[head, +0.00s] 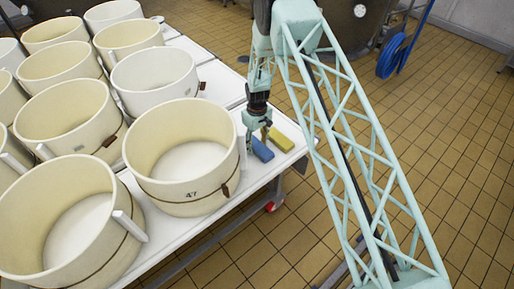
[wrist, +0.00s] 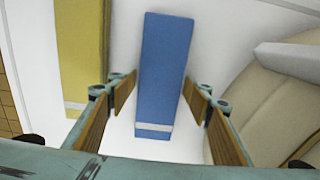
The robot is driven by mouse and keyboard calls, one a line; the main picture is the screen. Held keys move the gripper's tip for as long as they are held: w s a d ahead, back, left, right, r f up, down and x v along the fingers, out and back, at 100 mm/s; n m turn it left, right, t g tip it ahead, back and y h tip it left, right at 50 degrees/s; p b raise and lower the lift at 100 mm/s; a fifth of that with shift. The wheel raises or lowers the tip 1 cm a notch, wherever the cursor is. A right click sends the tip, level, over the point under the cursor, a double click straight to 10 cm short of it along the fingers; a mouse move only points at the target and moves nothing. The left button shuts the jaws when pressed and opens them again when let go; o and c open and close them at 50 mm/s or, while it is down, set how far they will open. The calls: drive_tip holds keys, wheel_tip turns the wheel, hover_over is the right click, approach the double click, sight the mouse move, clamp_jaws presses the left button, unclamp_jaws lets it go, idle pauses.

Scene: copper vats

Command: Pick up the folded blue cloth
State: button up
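The folded blue cloth (head: 261,149) lies on the white table near its right edge, beside a large cream vat. In the wrist view the blue cloth (wrist: 164,70) is a long flat strip with a pale band near its lower end. My gripper (head: 257,131) is above the cloth. In the wrist view my gripper (wrist: 157,105) is open, with one finger on each side of the cloth's lower part and nothing held. I cannot tell the exact height of the fingertips above the table.
A yellow folded cloth (head: 281,139) lies just right of the blue one; it also shows in the wrist view (wrist: 80,55). The cream vat marked 47 (head: 180,160) stands close on the left. Several more vats fill the table (head: 226,84). The table edge is near.

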sight(257, 145)
drive_tip(key=c, duration=0.6)
drive_tip(key=shift+r, duration=0.2)
drive_tip(key=shift+r+p, duration=0.7)
drive_tip(key=shift+r, duration=4.1)
drive_tip(key=shift+r, duration=0.1)
drive_tip(key=s+d+r+m+p, duration=0.2)
drive_tip(key=s+d+r+m, duration=0.1)
drive_tip(key=s+d+r, duration=0.2)
drive_tip(key=s+d+r+m+p, duration=0.2)
drive_tip(key=s+d+r, duration=0.3)
drive_tip(key=d+r, duration=0.5)
drive_tip(key=s+d+r+m+p, duration=0.2)
drive_tip(key=s+d+r+m, duration=0.1)
drive_tip(key=s+d+r, duration=0.2)
drive_tip(key=shift+s+d+r+m+p, duration=0.15)
drive_tip(key=shift+d+r, duration=0.3)
drive_tip(key=shift+d, duration=0.3)
drive_tip(key=shift+d+r+m+p, duration=0.1)
drive_tip(key=shift+d+r, duration=0.3)
drive_tip(key=shift+d, duration=0.35)
drive_tip(key=shift+s+d+r+m+p, duration=0.15)
drive_tip(key=shift+d+r, duration=0.3)
drive_tip(key=shift+d, duration=0.3)
drive_tip(key=shift+a, duration=0.1)
